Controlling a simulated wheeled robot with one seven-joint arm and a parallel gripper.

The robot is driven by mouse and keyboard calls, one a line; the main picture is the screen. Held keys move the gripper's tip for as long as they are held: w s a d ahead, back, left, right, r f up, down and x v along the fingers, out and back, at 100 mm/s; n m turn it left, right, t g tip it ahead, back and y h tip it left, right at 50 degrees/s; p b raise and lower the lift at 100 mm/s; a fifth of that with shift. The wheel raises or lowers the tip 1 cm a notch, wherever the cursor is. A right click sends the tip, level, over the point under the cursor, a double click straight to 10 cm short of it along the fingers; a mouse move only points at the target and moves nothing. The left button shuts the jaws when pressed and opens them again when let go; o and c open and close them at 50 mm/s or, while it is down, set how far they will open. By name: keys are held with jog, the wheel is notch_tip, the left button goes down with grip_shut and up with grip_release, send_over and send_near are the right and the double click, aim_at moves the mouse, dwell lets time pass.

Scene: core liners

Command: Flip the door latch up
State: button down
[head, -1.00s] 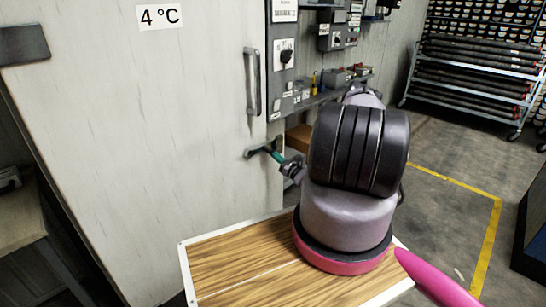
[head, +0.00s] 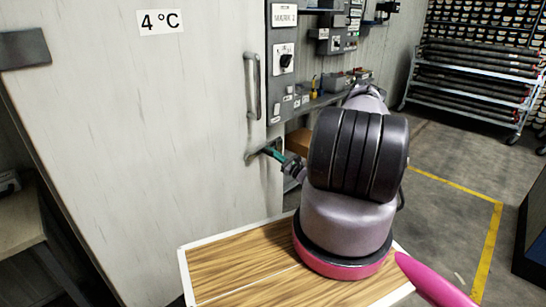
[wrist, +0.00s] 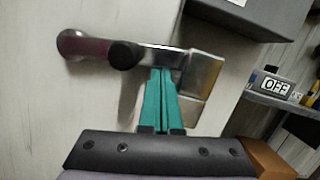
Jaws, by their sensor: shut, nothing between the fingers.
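The door latch (wrist: 155,52) is a metal lever with a dark round knob at its left and a metal block at its right, fixed on the pale door. It lies roughly across the wrist picture. In the head view the latch (head: 250,157) is small, low near the door's right edge, partly hidden by my gripper. My gripper (wrist: 160,76) has its teal fingers shut together and empty. Their tips meet the lower edge of the lever in the wrist view, left of the block; I cannot tell whether they touch. My gripper (head: 266,151) also shows beside the latch in the head view.
A vertical door handle (head: 252,85) is above the latch. A grey control panel (head: 284,60) and a shelf (head: 325,97) stand right of the door. A brown box (head: 298,141) is behind my arm. A rack (head: 475,80) stands far right, with open floor before it.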

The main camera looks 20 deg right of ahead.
aim_at(264, 137)
jog(key=r+n, duration=0.2)
jog(key=r+n+g+y, duration=0.1)
jog(key=r+n, duration=0.1)
jog(key=n, duration=0.1)
jog(key=a+r+n, duration=0.1)
jog(key=r+n, duration=0.1)
jog(key=shift+s+r+n+g+y, duration=0.15)
jog(key=shift+n+g+y, duration=0.15)
jog(key=shift+g+y, duration=0.1)
jog(key=a+r+n, duration=0.1)
jog(key=n, duration=0.1)
jog(key=a+r+n+g, duration=0.1)
jog(key=n, duration=0.1)
jog(key=s+a+r+n, duration=0.1)
jog(key=r+n, duration=0.1)
jog(key=shift+s, duration=0.1)
jog(key=shift+s+a+r+n+g, duration=0.15)
jog(key=shift+a+r+n+g, duration=0.15)
jog(key=shift+a+n, duration=0.2)
jog(key=shift+s+a+r+n+g, duration=0.2)
jog(key=shift+a+r+n, duration=0.15)
jog(key=shift+n, duration=0.25)
jog(key=shift+s+a+r, duration=0.15)
jog(key=shift+a+r, duration=0.1)
jog(key=shift+a, duration=0.45)
